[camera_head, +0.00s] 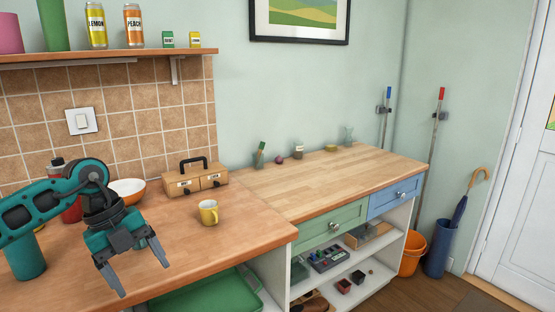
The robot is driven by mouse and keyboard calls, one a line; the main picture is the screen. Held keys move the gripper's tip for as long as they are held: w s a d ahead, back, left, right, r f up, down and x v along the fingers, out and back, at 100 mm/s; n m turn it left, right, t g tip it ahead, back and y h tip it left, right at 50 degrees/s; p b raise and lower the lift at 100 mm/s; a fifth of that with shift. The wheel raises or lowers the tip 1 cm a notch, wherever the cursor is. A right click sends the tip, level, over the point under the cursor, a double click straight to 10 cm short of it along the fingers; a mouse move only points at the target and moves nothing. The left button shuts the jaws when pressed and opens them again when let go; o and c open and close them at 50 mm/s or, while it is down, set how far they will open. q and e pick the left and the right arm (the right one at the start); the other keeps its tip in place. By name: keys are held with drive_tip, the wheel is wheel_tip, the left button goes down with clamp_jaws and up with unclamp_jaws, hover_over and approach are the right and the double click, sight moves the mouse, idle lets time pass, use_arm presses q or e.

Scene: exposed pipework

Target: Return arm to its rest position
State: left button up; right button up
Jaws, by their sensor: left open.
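My left gripper (138,276) hangs at the lower left with its two fingers spread apart and nothing between them. It is over the front part of the wooden counter (240,236). My teal left arm (40,203) comes in from the left edge and bends down at the wrist. A yellow mug (208,212) stands on the counter to the right of the gripper, apart from it. My right gripper does not show.
A wooden box with a black handle (195,178) and an orange bowl (128,189) stand behind the arm. A red container (70,210) is partly hidden by it. A shelf (120,54) with cans is above. The right worktop (330,172) is mostly clear.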

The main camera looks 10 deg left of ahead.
use_arm(q)
drive_tip(key=s+d+f+n+t+h, duration=0.15)
drive_tip(key=d+t+h, duration=0.25)
drive_tip(key=d+h, duration=0.55)
drive_tip(key=s+d+n+t+h, duration=0.25)
drive_tip(key=d+h, duration=0.25)
drive_tip(key=d, duration=1)
drive_tip(key=a+f+n+t+y, duration=0.7)
drive_tip(key=f+n+t+y, duration=0.35)
drive_tip(key=n, duration=0.45)
drive_tip(key=s+a+f+n+g+y, duration=0.2)
drive_tip(key=s+f+g, duration=0.1)
drive_tip(key=s+f, duration=0.3)
drive_tip(key=s+a+f+n+g+y, duration=0.2)
drive_tip(key=s+f+g+y, duration=0.1)
drive_tip(key=s+f, duration=0.3)
drive_tip(key=shift+s+a+f+n+y, duration=0.15)
drive_tip(key=shift+a+f+n+y, duration=0.2)
drive_tip(key=shift+f, duration=0.35)
